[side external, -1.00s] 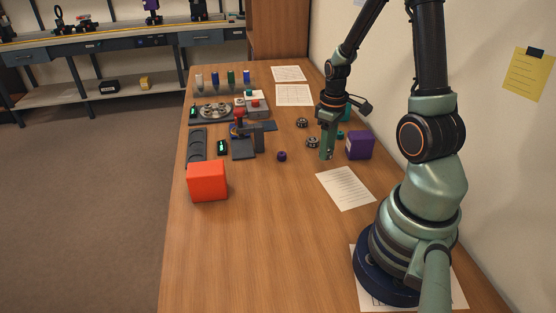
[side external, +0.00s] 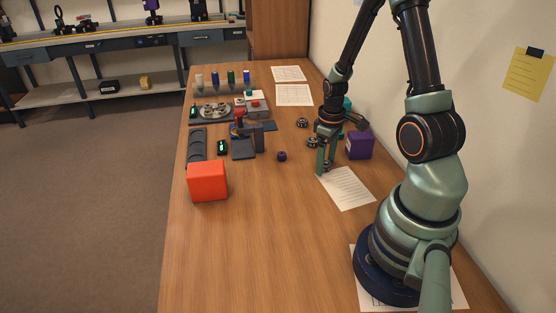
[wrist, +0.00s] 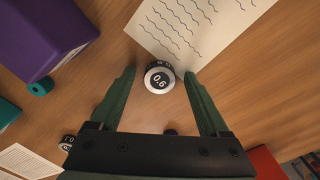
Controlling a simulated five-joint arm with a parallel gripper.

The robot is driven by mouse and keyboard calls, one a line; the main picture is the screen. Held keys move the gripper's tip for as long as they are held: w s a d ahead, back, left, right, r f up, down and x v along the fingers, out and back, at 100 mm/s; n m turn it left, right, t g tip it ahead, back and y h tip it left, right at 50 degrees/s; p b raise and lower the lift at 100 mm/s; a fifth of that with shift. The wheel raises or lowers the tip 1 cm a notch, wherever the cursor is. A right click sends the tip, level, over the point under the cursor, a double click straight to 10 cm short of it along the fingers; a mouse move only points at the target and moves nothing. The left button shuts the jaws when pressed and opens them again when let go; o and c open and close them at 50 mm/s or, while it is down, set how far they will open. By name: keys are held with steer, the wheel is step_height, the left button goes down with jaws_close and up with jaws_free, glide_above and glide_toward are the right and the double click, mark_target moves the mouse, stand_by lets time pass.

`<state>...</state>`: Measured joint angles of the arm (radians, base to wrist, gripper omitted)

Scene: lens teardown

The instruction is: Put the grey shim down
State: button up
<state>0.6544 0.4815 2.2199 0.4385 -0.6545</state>
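A small round piece with a pale rim and a dark top marked 0.6 (wrist: 158,79), which I take to be the grey shim, sits on the wood at the edge of a paper sheet in the wrist view. My gripper (wrist: 159,73) is open, with one finger on each side of it and a gap showing on both sides. In the side view my gripper (side external: 326,171) is low over the table at the paper's upper left corner. The piece shows there only as a small dark shape between the fingers.
The printed sheet (side external: 347,189) lies beside the gripper. A purple box (side external: 359,145), a teal ring (wrist: 40,87) and dark round pieces (side external: 302,123) are close by. An orange-red block (side external: 207,181) stands left. The table's front middle is clear.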

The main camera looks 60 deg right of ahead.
mark_target(326, 163)
step_height(326, 163, up, 12)
steer(key=w+a+r+t, duration=0.1)
steer(key=a+r+t, duration=0.1)
steer(key=a+r, duration=0.4)
steer(key=w+a+r+t, duration=0.1)
steer(key=a+r+t, duration=0.2)
steer(key=a, duration=1.1)
step_height(326, 163, up, 4)
steer(key=shift+a+f+t, duration=0.15)
steer(key=shift+f+t, duration=0.05)
steer(key=shift+t, duration=0.1)
steer(key=shift+w, duration=0.1)
steer(key=o, duration=0.3)
